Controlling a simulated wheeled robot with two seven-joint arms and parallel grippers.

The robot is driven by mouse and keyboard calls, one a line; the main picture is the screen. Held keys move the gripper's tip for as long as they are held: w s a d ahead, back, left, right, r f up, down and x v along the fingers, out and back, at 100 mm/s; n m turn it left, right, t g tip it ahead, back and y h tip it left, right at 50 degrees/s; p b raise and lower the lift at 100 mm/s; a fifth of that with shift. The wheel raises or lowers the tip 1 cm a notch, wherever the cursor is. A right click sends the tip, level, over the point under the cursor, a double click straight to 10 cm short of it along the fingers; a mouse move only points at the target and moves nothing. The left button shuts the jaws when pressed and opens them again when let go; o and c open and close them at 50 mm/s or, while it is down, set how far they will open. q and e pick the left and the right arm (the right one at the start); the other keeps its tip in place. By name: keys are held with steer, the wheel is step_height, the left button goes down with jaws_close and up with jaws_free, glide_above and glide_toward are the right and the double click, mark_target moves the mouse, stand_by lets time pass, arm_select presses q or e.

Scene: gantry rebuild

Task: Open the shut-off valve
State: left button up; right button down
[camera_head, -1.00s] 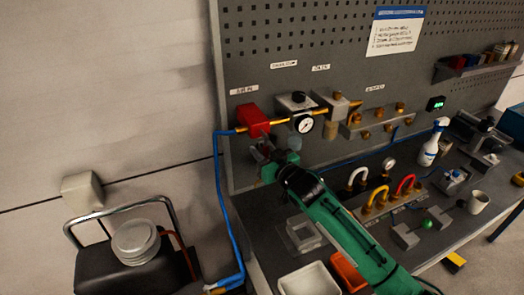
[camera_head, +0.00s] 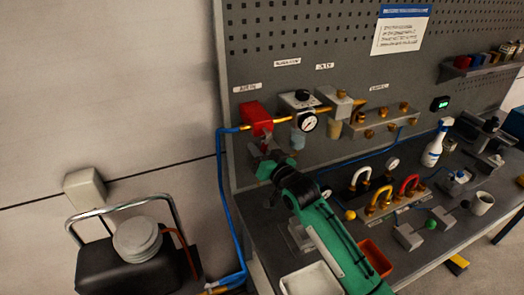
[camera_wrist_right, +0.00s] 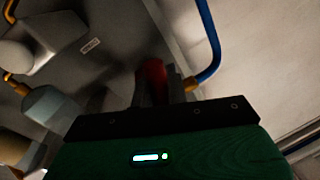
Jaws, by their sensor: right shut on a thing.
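The shut-off valve (camera_head: 256,117) shows as a red block on the pegboard, at the left end of the brass air line. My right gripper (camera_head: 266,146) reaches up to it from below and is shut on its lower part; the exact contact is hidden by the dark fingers. In the right wrist view, a red part of the valve (camera_wrist_right: 152,80) stands between the dark fingers, in shadow. A blue hose (camera_head: 221,190) runs from the valve's left side down to the floor unit. My left gripper is not in view.
A pressure gauge (camera_head: 307,122) and regulator parts sit just right of the valve. A black compressor (camera_head: 136,259) stands at lower left.

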steer(key=shift+s+a+r+m, duration=0.2)
steer(key=shift+a+m, duration=0.1)
steer(key=shift+m, duration=0.5)
steer(key=shift+s+a+r+m, duration=0.1)
steer(key=shift+a+r+m, duration=0.15)
steer(key=shift+m, duration=0.55)
steer(key=shift+a+t, duration=0.1)
steer(key=shift+t, duration=0.2)
steer(key=c, duration=1.4)
jaws_free()
steer(key=shift+s+d+f, duration=0.2)
steer(key=shift+s+d, duration=0.1)
steer(key=shift+s, duration=0.1)
steer(key=shift+b+v, duration=2.45)
steer(key=shift+v, duration=3.95)
